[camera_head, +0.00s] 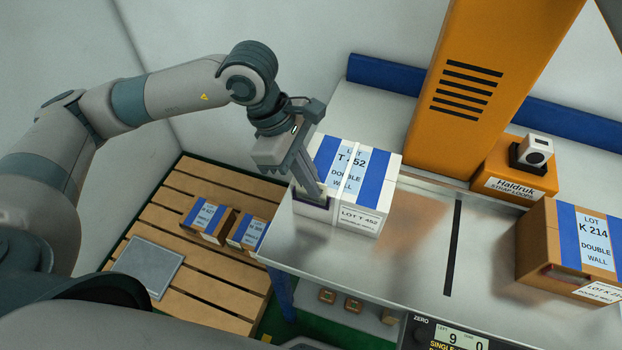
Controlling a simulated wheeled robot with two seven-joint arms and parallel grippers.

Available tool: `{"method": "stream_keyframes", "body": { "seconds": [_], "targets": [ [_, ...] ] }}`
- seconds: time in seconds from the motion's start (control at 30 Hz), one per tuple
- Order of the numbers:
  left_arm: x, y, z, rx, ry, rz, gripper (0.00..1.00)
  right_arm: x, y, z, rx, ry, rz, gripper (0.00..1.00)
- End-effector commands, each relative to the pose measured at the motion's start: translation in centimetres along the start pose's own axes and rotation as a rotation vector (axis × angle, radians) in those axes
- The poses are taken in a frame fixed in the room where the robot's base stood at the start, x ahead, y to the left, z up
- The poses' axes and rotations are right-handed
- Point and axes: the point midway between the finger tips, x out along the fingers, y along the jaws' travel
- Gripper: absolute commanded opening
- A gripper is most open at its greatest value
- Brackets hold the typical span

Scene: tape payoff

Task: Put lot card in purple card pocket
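The dark purple card pocket (313,210) is at that corner, right under and partly behind the fingertips. The fingers look close together. The lot card is not clearly visible; the fingers hide whether a card is between them or in the pocket. A white label (358,219) reading LOT T 452 is on the box's front face. My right gripper is out of view.
An orange column (480,75) stands behind the metal bench (420,225). A brown box (535,245) reading LOT K 214 sits at the right. An orange Haldruk unit (510,180) stands behind it. Two small cartons (208,218) lie on the wooden pallet (205,265) at left.

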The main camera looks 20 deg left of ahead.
Motion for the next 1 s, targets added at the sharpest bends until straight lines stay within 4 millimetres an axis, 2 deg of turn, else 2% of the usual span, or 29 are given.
{"method": "stream_keyframes", "body": {
  "seconds": [0.3, 0.4, 1.0],
  "targets": [
    [0.5, -0.1, -0.2, -0.001, 0.001, -0.003, 0.0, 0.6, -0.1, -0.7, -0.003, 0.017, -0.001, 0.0],
    [0.5, -0.1, -0.2, -0.002, 0.002, -0.003, 0.2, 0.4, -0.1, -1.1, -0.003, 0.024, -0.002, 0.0],
    [0.3, -0.1, -0.2, -0.004, 0.006, -0.005, 0.2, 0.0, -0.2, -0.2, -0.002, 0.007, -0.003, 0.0]
  ]
}}
